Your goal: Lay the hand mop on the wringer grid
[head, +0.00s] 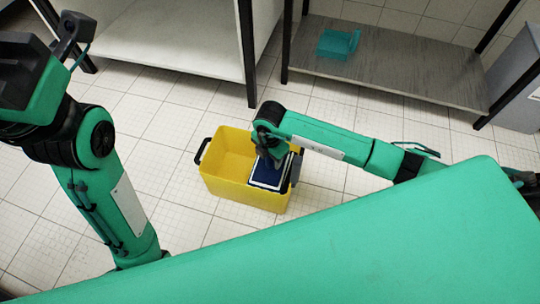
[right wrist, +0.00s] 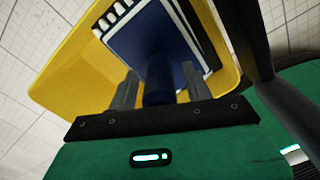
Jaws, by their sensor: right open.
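The hand mop, a dark blue flat pad (head: 267,173) with a blue handle (right wrist: 158,82), lies inside the yellow bucket on a white slotted wringer grid (right wrist: 112,17). White edges of the grid show around the pad in both views. My right gripper (head: 277,165) is over the mop, pointing down into the bucket. In the right wrist view its two grey fingers (right wrist: 160,88) are apart, one on each side of the handle, with small gaps visible. My left arm stands at the left of the head view, but its gripper fingers do not show.
The yellow bucket (head: 226,150) stands on the white tiled floor with its left half empty. A teal dustpan (head: 336,43) lies on a low grey shelf (head: 400,72) behind. A white-sided table or shelf unit (head: 180,35) stands at the back left. Floor left of the bucket is clear.

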